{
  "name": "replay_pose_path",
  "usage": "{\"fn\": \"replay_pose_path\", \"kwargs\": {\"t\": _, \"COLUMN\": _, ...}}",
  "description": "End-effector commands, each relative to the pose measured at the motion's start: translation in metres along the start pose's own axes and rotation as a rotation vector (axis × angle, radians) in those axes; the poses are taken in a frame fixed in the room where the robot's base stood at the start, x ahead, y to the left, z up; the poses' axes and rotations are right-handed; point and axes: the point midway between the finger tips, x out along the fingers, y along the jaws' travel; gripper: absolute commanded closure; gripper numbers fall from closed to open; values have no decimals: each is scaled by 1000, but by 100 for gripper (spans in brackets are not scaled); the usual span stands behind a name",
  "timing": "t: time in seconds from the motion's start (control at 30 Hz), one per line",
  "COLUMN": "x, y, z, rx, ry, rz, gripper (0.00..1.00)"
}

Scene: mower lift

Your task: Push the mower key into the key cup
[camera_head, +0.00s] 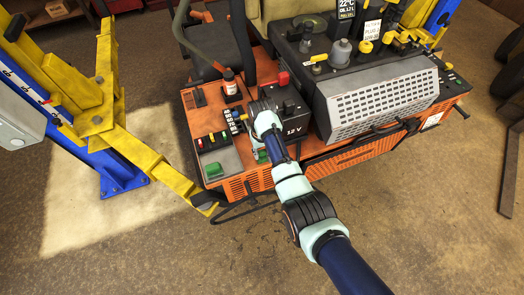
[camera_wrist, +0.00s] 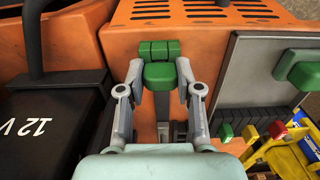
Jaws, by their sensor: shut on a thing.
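My gripper (camera_wrist: 159,78) points down at the mower's orange deck in the wrist view, its two fingers closed in on a green block between the tips. I take this block to be the head of the mower key (camera_wrist: 158,75). A second green piece (camera_wrist: 158,48), split by thin lines, sits just beyond it; whether it belongs to the key cannot be told. A dark upright strip shows below the key head between the fingers. The key cup cannot be made out for sure. In the head view my arm covers most of the gripper, and green shows beside it (camera_head: 262,155).
The black 12 V box (camera_wrist: 38,125) stands close on the left in the wrist view. A grey panel (camera_wrist: 252,70) with another green block (camera_wrist: 302,68) and small coloured switches lies to the right. In the head view a yellow lift arm (camera_head: 150,160) reaches the mower's left corner.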

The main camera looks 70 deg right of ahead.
Motion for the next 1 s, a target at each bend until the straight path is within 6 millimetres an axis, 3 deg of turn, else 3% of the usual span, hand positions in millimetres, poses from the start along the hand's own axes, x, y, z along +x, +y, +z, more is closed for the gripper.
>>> {"fn": "replay_pose_path", "kwargs": {"t": 0.17, "x": 0, "y": 0, "z": 0, "rx": 0, "ry": 0, "rz": 0, "gripper": 89}}
{"fn": "replay_pose_path", "kwargs": {"t": 0.2, "x": 0, "y": 0, "z": 0, "rx": 0, "ry": 0, "rz": 0, "gripper": 59}}
{"fn": "replay_pose_path", "kwargs": {"t": 0.33, "x": 0, "y": 0, "z": 0, "rx": 0, "ry": 0, "rz": 0, "gripper": 37}}
{"fn": "replay_pose_path", "kwargs": {"t": 0.67, "x": -3, "y": 0, "z": 0, "rx": 0, "ry": 1, "rz": 0, "gripper": 36}}
{"fn": "replay_pose_path", "kwargs": {"t": 1.0, "x": -62, "y": 0, "z": -1, "rx": 0, "ry": 4, "rz": 0, "gripper": 36}}
